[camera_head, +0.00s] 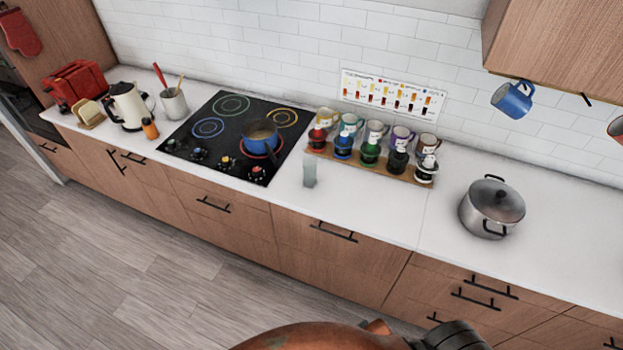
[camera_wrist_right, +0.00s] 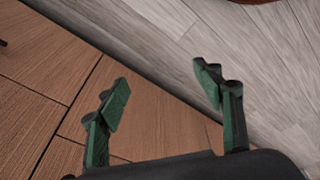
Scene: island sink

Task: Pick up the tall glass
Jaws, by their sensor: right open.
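The tall glass (camera_head: 309,172) is pale and translucent. It stands upright on the white counter (camera_head: 330,215), right of the cooktop and near the front edge, in the head view. The right wrist view does not show it. My right gripper (camera_wrist_right: 165,85) is open and empty in the right wrist view, with wooden cabinet fronts and floor behind its green-padded fingers. In the head view only part of my arm shows at the bottom edge, well away from the glass. My left gripper is in neither view.
A cooktop (camera_head: 235,130) with a blue pot (camera_head: 260,139) lies left of the glass. A wooden rack (camera_head: 376,165) of mugs and jars stands behind it to the right. A steel pot (camera_head: 491,207) stands farther right. Counter around the glass is clear in front and to the right.

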